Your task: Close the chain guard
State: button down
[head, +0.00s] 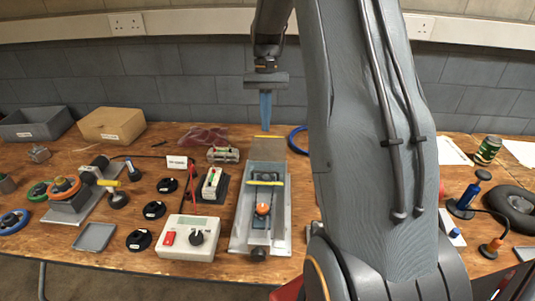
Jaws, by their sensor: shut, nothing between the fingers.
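A long metal fixture (238,232) stands on the bench near the middle of the head view. A grey panel with a yellow upper edge (268,149) rises at its back end and looks like the chain guard, raised. A yellow bar (266,183) crosses the fixture, and an orange knob (263,209) sits nearer the front. My gripper (265,118) points down with its blue fingers together and empty. In the picture its tips are just above the panel's yellow edge; I cannot tell whether they touch. My arm hides what lies to the right.
A control box (187,238) with a red switch and black knob stands left of the fixture. A small block with coloured parts (211,184) is close on the left. Black round pieces (154,210) lie further left. A blue ring (297,139) lies behind, partly hidden by my arm.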

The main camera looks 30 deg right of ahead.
jog(key=p, duration=0.3)
send_over(267, 166)
notch_tip(267, 166, down, 9)
jog(key=shift+d+r, duration=0.1)
jog(key=shift+r, duration=0.1)
jog(key=shift+s+a+f+p, duration=0.3)
jog(key=shift+s+a, duration=0.15)
jog(key=shift+s, duration=0.15)
jog(key=shift+s+a+f+p, duration=0.3)
jog(key=shift+s+a, duration=0.15)
jog(key=shift+s, duration=0.15)
jog(key=shift+s+a+f, duration=0.2)
jog(key=shift+s+a, duration=0.05)
jog(key=shift+s, duration=0.15)
